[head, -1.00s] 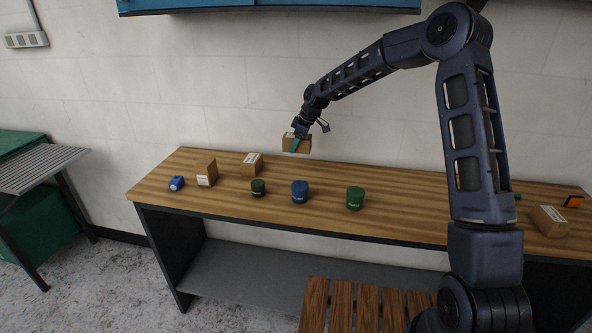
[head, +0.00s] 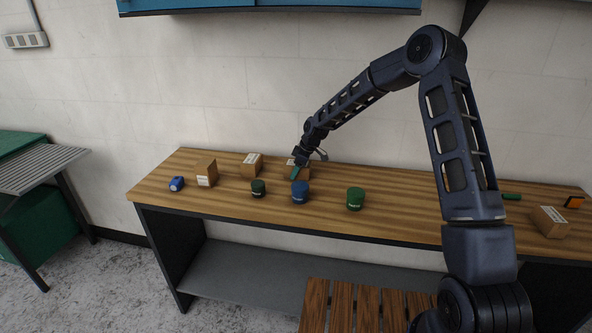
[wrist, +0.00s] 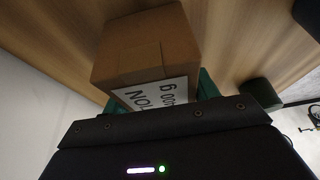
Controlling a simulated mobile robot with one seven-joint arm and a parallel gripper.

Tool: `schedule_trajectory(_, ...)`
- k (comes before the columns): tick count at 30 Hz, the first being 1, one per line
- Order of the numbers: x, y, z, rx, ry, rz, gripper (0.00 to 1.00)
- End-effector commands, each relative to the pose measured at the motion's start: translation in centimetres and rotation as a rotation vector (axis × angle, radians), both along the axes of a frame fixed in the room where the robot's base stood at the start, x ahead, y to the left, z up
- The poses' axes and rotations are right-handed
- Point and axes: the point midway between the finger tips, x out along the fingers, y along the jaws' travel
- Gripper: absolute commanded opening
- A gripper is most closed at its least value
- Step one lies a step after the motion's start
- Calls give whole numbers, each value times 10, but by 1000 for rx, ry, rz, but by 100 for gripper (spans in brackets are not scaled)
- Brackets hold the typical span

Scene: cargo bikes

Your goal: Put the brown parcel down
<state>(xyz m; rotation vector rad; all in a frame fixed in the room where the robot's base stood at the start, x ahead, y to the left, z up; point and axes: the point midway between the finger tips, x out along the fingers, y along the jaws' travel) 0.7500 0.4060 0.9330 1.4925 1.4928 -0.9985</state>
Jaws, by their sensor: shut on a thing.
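The brown parcel (head: 303,173) is a small cardboard box with a white printed label. It is at the back of the wooden workbench (head: 240,206), behind the blue canister. My gripper (head: 297,168) is shut on it, with green fingers on its sides. In the wrist view the parcel (wrist: 148,48) fills the space between the green fingers, its label facing the palm. The parcel is at or just above the bench top; I cannot tell if it touches.
A blue canister (head: 300,192) stands just in front of the parcel. A dark green canister (head: 258,188) and a cardboard box (head: 252,165) are to the left, a green canister (head: 355,198) to the right.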

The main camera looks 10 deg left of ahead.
Motion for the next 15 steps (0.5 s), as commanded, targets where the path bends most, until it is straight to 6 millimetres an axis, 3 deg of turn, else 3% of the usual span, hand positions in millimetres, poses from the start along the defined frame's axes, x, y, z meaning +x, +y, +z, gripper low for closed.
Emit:
schedule_trajectory(9, 0, 0, -1, 1, -1, 1, 23)
schedule_trajectory(10, 0, 0, -2, 1, -1, 1, 61)
schedule_trajectory(13, 0, 0, -1, 1, -1, 1, 81)
schedule_trajectory(15, 0, 0, -1, 1, -1, 1, 81)
